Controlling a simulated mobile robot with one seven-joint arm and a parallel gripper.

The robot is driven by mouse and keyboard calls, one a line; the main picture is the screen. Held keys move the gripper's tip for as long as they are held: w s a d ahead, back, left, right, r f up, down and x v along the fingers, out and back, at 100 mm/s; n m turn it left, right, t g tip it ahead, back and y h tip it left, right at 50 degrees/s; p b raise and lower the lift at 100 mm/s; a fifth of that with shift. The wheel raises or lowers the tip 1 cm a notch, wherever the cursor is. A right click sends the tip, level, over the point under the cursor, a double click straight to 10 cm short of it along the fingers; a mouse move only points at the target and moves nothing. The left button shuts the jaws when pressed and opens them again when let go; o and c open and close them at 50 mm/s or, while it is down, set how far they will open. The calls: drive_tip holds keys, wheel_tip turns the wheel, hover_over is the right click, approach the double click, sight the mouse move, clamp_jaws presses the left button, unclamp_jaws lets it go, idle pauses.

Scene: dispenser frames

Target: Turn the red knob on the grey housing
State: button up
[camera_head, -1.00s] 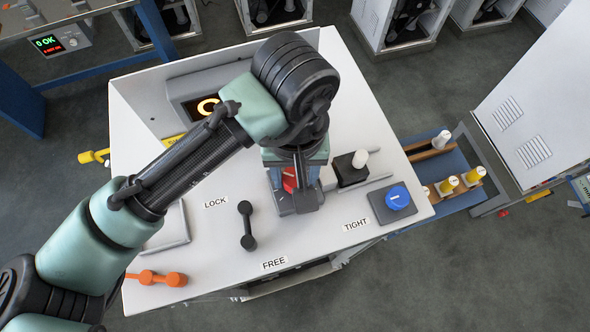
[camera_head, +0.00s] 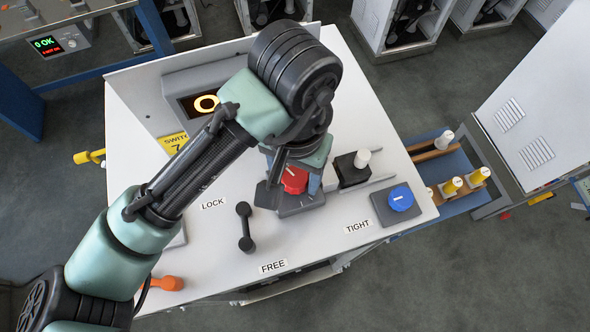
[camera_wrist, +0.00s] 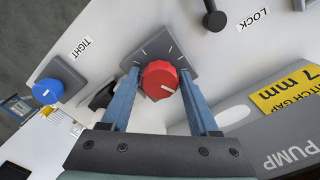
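The red knob (camera_head: 294,180) sits on its grey housing (camera_head: 302,204) on the white bench top. In the wrist view the red knob (camera_wrist: 158,76) has a short white line at its lower right, and the grey housing (camera_wrist: 160,48) shows pale tick marks beyond it. My gripper (camera_wrist: 159,70) is open, with one blue finger on each side of the knob. A narrow gap seems to show at the left finger; contact at the right finger is hard to tell. In the head view my gripper (camera_head: 293,178) is above the housing and partly hides it.
A blue knob (camera_head: 400,198) on a grey base stands to the right. A black block with a white-topped knob (camera_head: 353,166) is close beside the housing. A black handle (camera_head: 246,226) lies left, near the LOCK label. A lit display (camera_head: 206,103) stands behind my arm.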

sight(295, 177)
drive_tip(key=shift+r, duration=0.1)
wheel_tip(295, 177, up, 13)
idle(0.7)
idle(1.2)
